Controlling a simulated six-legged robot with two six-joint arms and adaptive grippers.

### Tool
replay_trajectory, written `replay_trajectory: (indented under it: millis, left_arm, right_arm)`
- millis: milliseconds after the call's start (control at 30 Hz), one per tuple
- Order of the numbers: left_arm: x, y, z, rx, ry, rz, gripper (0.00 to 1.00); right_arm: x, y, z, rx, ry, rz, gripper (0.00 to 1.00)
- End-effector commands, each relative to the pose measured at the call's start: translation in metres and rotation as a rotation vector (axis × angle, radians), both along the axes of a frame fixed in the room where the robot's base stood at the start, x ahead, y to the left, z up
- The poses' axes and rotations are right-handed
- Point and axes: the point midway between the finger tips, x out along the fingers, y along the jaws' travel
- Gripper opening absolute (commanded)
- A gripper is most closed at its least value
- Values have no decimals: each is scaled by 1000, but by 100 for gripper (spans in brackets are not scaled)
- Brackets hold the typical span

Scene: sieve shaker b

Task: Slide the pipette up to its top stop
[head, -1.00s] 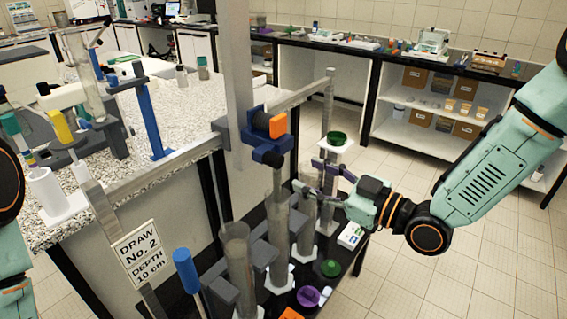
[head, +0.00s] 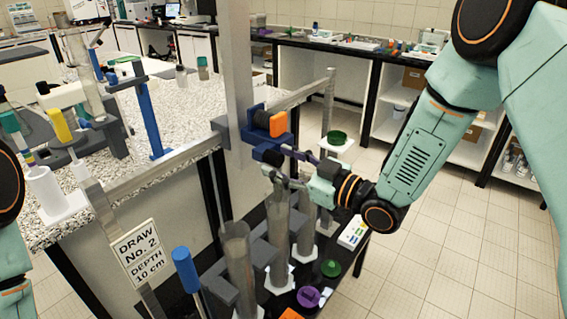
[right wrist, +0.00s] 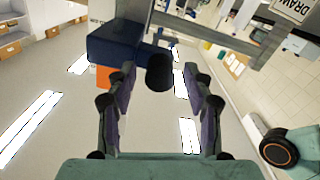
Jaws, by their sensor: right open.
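The pipette's dark blue carriage with an orange block (head: 270,124) sits on a tall grey vertical post (head: 236,70), above the clear cylinders. My right gripper (head: 288,168) is at the carriage's lower right, with its fingers apart. In the right wrist view, the open fingers (right wrist: 160,100) are on either side of a dark round knob (right wrist: 160,72) below the blue carriage (right wrist: 115,46). I cannot tell whether they touch it. The pipette's tube is hard to tell from the cylinder below. My left gripper is out of view.
Several clear cylinders (head: 236,262) stand on a low dark bench under the post. A sign (head: 138,252) reads "DRAW No. 2, DEPTH 10 cm". A blue-capped rod (head: 185,268) stands at the front. A speckled worktop (head: 190,110) lies at the left.

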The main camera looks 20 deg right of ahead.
Motion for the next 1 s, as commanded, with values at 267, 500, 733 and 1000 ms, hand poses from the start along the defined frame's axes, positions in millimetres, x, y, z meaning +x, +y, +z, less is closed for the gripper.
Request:
replay_trajectory:
  millis: [267, 500, 733, 1000]
  left_arm:
    - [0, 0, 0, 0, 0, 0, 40]
    - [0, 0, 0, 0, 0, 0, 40]
    - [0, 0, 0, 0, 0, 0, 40]
    - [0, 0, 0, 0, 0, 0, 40]
  right_arm:
    - [0, 0, 0, 0, 0, 0, 47]
    - [0, 0, 0, -1, 1, 0, 26]
    - [0, 0, 0, -1, 1, 0, 7]
    - [0, 0, 0, 0, 0, 0, 0]
